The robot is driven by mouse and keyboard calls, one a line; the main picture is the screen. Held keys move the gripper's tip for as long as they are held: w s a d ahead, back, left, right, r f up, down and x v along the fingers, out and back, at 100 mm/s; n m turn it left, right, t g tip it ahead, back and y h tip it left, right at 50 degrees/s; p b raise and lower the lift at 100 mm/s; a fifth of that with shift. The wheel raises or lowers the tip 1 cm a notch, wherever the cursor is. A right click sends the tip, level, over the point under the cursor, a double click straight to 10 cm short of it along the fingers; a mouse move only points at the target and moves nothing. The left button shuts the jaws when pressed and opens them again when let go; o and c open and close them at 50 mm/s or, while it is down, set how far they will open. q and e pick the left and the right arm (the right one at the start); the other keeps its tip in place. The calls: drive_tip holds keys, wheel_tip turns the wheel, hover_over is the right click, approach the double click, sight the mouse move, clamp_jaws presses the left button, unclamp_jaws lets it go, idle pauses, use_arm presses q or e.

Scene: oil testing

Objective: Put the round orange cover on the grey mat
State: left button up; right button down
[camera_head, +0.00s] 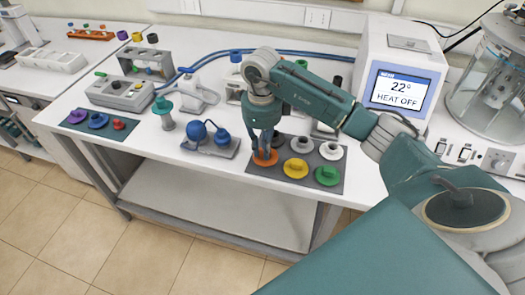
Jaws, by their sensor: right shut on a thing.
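The round orange cover (264,158) is at the left side of the grey mat (309,181), in the space left of the yellow cover. My right gripper (264,149) points down over the orange cover and is shut on it. The fingers hide part of the cover, and I cannot tell whether it rests fully on the mat. My left gripper is not in view.
A yellow cover (295,167), a green cover (328,175) and several grey and white covers share the mat. A blue double-bulb device (208,137) stands to the left. A heater with a screen (400,75) stands behind. The front table edge is close to the mat.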

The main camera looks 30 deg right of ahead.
wheel_tip(320, 180, down, 2)
drive_tip(key=shift+f, duration=0.1)
drive_tip(key=shift+f, duration=0.15)
drive_tip(key=c, duration=1.7)
unclamp_jaws()
drive_tip(key=shift+r, duration=0.2)
